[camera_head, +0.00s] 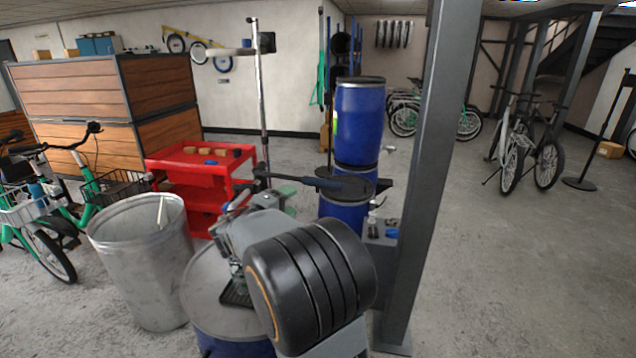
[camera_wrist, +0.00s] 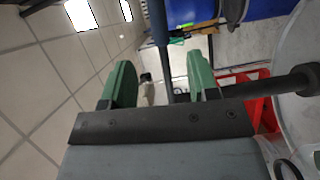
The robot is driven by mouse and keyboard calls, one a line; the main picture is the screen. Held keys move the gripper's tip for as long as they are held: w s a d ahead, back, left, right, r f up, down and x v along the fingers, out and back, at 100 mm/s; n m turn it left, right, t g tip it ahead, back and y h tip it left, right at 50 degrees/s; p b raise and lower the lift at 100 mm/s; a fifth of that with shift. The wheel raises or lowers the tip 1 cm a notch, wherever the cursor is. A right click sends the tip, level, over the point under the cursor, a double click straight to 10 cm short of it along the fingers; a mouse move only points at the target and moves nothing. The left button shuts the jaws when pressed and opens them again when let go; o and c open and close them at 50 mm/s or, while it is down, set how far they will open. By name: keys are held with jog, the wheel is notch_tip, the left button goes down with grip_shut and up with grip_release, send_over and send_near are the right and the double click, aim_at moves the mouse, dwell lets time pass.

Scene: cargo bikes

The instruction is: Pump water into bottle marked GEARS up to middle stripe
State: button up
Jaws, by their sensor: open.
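In the wrist view my gripper (camera_wrist: 160,82) is open, its two green fingertips apart. A dark blue bar (camera_wrist: 158,25) runs down the picture toward the gap between them; I cannot tell whether it lies between the fingers or beyond. In the head view a dark blue lever (camera_head: 345,184) stretches sideways in front of the stacked barrels, possibly the pump's handle. A small clear bottle-like thing (camera_head: 372,214) stands right of the lower barrel. No GEARS mark or stripe is legible. My arm hides much of the near barrel's top.
A near barrel (camera_head: 207,290) with a grey lid stands beside a metal bin (camera_head: 150,275). A red cart (camera_head: 200,160) is behind. Blue barrels (camera_head: 360,125) are stacked at the centre. A grey pillar (camera_head: 418,180) stands close on the right. The floor beyond it is mostly clear.

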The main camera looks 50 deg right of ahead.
aim_at(315, 184)
jog(key=d+p, duration=0.1)
jog(key=d, duration=0.3)
jog(key=w+d+p, duration=0.1)
jog(key=d, duration=0.4)
jog(key=w+d+p, duration=0.1)
jog(key=d, duration=0.3)
jog(key=shift+w+d+p, duration=0.2)
jog(key=shift+p, duration=0.1)
jog(key=shift+c, duration=0.4)
grip_shut()
